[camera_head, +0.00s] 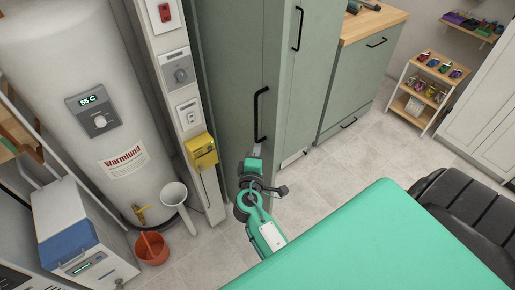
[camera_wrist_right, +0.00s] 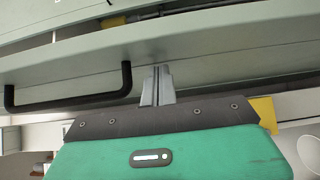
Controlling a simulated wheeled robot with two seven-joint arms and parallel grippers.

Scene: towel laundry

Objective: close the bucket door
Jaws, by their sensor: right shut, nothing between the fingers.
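A tall grey-green cabinet door (camera_head: 232,60) with a black bar handle (camera_head: 262,115) stands upright in the middle of the head view. I cannot tell for sure whether it is fully closed. My right gripper (camera_head: 257,150) is at the handle's lower end, close to the door face. In the right wrist view the gripper's fingers (camera_wrist_right: 158,86) are together and empty, pointing at the door panel (camera_wrist_right: 200,70). The handle (camera_wrist_right: 70,100) lies to their left, apart from them. My left gripper is not in view.
A white water heater (camera_head: 75,90), a yellow box (camera_head: 201,152) and a red bucket (camera_head: 152,250) are to the left. A wood-topped counter (camera_head: 370,22) and a small shelf cart (camera_head: 430,85) stand to the right. The tiled floor (camera_head: 340,160) between is clear.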

